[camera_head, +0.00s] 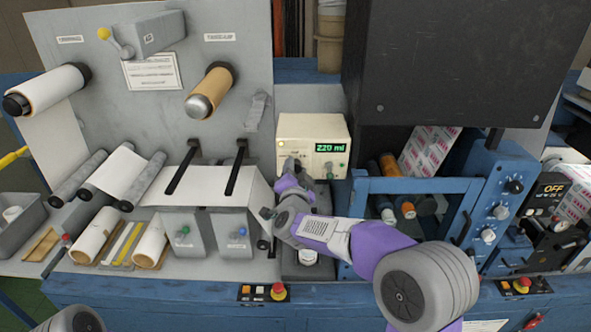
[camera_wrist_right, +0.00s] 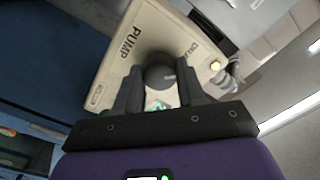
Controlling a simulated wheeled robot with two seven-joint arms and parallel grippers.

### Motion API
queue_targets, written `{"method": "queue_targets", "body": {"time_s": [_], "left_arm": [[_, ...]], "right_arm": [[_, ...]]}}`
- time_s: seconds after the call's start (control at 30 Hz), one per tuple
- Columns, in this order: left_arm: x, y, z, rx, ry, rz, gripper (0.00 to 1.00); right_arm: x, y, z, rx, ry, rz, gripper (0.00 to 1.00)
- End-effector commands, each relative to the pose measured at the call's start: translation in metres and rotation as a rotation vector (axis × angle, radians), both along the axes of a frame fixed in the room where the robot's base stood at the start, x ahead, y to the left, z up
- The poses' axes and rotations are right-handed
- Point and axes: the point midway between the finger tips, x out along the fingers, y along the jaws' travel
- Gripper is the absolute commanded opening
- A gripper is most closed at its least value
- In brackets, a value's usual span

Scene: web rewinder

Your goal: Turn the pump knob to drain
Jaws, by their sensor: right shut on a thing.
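The pump (camera_head: 313,128) is a cream box with a green display reading 220 ml, near the middle of the head view. In the right wrist view its face (camera_wrist_right: 118,72) carries the word PUMP and another, partly covered label. The dark round knob (camera_wrist_right: 158,73) sits between the fingers of my right gripper (camera_wrist_right: 159,80), which is shut on it. A pale mark shows on the knob's right side. In the head view the right gripper (camera_head: 290,168) reaches the pump's lower left front and hides the knob. My left gripper is out of view.
A grey panel with rollers (camera_head: 211,92) stands left of the pump. A black cabinet (camera_head: 450,60) overhangs on the right, above a blue frame (camera_head: 415,185). A white-lidded container (camera_head: 308,257) stands below my right forearm. Red stop buttons line the front edge.

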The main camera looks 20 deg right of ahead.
Motion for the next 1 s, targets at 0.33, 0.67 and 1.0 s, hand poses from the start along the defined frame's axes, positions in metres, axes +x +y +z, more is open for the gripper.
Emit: {"method": "queue_targets", "body": {"time_s": [0.33, 0.67, 1.0], "left_arm": [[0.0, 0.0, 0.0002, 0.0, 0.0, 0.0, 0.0], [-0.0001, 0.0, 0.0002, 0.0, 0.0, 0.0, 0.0], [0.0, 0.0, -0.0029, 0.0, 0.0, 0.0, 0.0]], "right_arm": [[0.0, 0.0003, -0.0008, -0.013, 0.005, 0.001, 0.09], [0.0, 0.0001, -0.0006, -0.011, 0.004, 0.001, 0.65], [-0.0095, 0.0031, -0.0002, -0.009, 0.002, 0.002, 0.65]]}}
